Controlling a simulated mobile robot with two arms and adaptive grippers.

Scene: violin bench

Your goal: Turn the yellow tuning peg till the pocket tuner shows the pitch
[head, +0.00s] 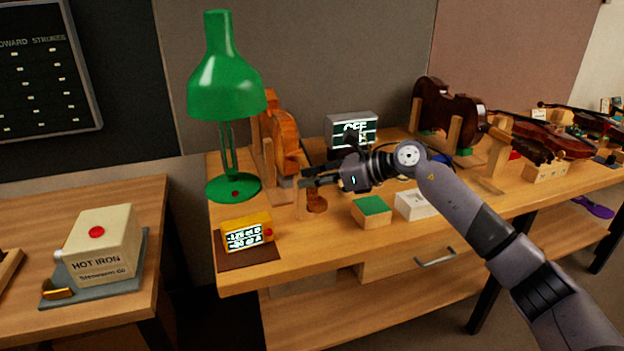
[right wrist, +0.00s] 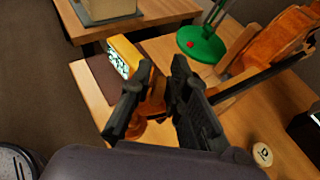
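My right gripper (head: 312,178) reaches in from the right over the bench, beside an orange-brown violin (head: 286,145) held upright in a wooden stand. In the right wrist view its two fingers (right wrist: 160,72) stand apart, with an orange-brown wooden piece (right wrist: 154,92) partly visible between and behind them. I cannot tell whether they touch it. A small brown wooden piece (head: 317,202) shows below the gripper. I cannot make out the yellow tuning peg. A yellow box with a lit display (head: 246,233) sits on a dark mat; its text is too small to read surely. My left gripper is not in view.
A green lamp (head: 232,188) stands left of the violin. A grey box with a lit screen (head: 352,130) is behind my gripper. More violins (head: 440,105) stand at right.

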